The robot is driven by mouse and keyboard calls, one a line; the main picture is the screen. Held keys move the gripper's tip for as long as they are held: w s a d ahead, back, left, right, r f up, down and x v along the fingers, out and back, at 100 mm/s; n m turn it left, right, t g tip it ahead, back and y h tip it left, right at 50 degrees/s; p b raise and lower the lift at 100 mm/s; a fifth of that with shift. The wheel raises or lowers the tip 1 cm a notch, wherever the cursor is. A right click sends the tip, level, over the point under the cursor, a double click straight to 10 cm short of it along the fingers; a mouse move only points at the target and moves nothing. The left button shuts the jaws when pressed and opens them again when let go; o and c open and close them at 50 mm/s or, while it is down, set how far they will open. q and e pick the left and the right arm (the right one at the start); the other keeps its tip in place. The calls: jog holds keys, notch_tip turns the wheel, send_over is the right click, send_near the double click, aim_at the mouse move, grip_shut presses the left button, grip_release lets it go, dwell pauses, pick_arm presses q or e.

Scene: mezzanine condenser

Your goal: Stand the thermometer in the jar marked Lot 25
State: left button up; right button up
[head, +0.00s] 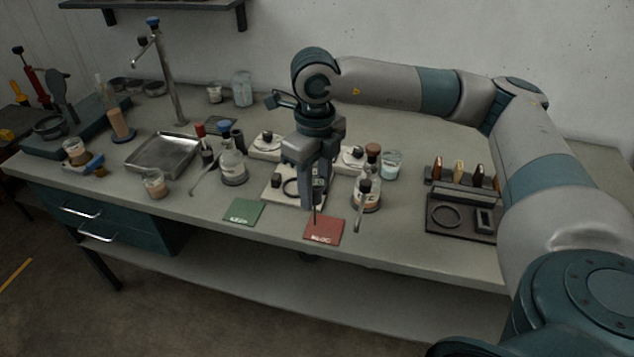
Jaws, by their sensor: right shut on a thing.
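My right gripper (316,200) is shut, pointing down above the front middle of the bench. A thin, dark upright rod (315,217) shows below its fingers and looks like the thermometer; most of it is hidden by the fingers. Its lower end is over the red mat (323,231); I cannot tell whether it touches. A labelled bottle with a brown stopper (367,190) stands right of the gripper, and a blue-capped flask (232,164) stands left. No lot number is readable, so I cannot tell which vessel is Lot 25. My left gripper is not in view.
A green mat (243,212) lies left of the red one. A metal tray (164,152), a small beaker (155,186) and a tall tap (168,75) are at left. Another beaker (391,165) and a dark rack (462,215) are at right. The back right bench is clear.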

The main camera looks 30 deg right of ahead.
jog(key=shift+s+a+f+n, duration=0.25)
jog(key=shift+f+n, duration=0.3)
jog(key=shift+n, duration=0.35)
jog(key=s+a+f+n, duration=0.3)
jog(key=f+n, duration=0.3)
jog(key=n, duration=0.4)
jog(key=s+a+f+n, duration=0.2)
jog(key=a+f+n, duration=0.1)
jog(key=f+n, duration=0.4)
jog(key=s+a+f+n, duration=0.3)
jog(key=f+n, duration=0.3)
jog(key=n, duration=0.7)
jog(key=shift+s+a+f+n+b, duration=0.2)
jog(key=shift+s+a+n+b, duration=0.1)
jog(key=shift+a, duration=0.05)
